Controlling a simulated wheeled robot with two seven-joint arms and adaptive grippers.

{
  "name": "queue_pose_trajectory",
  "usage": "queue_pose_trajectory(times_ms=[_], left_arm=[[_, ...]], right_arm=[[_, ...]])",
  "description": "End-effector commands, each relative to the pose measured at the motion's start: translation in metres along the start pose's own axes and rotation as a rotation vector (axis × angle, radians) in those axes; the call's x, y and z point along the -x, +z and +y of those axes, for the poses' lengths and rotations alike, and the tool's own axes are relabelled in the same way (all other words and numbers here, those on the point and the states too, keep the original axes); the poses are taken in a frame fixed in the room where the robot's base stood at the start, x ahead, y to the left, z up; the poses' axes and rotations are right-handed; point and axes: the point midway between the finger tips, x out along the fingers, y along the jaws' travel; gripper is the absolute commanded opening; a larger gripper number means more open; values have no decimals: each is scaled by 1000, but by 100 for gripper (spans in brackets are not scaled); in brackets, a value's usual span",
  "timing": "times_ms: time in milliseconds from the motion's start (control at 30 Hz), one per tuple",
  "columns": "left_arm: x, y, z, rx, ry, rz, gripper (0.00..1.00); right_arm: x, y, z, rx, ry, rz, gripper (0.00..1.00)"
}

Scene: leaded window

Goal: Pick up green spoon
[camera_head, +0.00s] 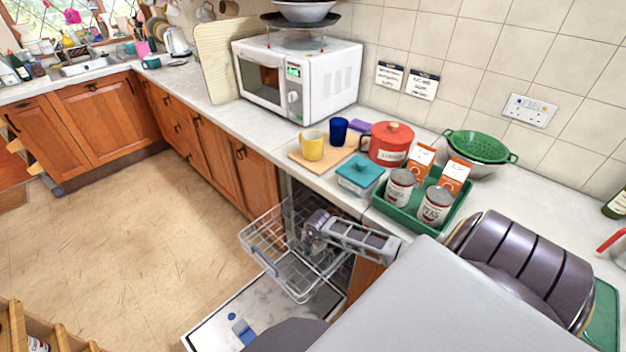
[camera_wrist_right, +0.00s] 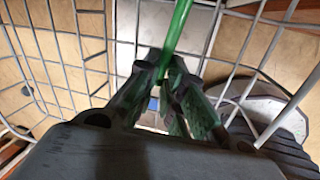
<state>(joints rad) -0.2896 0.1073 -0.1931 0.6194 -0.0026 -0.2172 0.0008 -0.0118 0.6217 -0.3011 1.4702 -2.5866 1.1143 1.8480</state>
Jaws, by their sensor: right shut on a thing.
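The green spoon (camera_wrist_right: 181,32) shows in the right wrist view as a thin green handle running up from between my fingers. My right gripper (camera_wrist_right: 166,72) is shut on that handle. The rest of the spoon is hidden by the fingers or out of frame. In the head view my right gripper (camera_head: 311,240) is down at the wire dishwasher rack (camera_head: 262,262), and I cannot make out the spoon there. My left gripper is not in view.
The dishwasher door (camera_head: 240,318) is open below the rack. Rack wires surround my right gripper closely. On the counter above are a green tray (camera_head: 408,222) with tins and cartons, a teal-lidded box (camera_head: 360,175), a yellow mug (camera_head: 312,146) and a microwave (camera_head: 325,85).

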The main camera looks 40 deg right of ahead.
Motion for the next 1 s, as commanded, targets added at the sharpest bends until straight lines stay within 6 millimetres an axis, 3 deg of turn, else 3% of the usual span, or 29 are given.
queue_pose_trajectory(times_ms=[600, 1000], left_arm=[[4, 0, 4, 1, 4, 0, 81], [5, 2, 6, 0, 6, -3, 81]], right_arm=[[73, 0, 15, 2, 1, 0, 0], [89, 0, 18, 0, 0, 0, 0]])
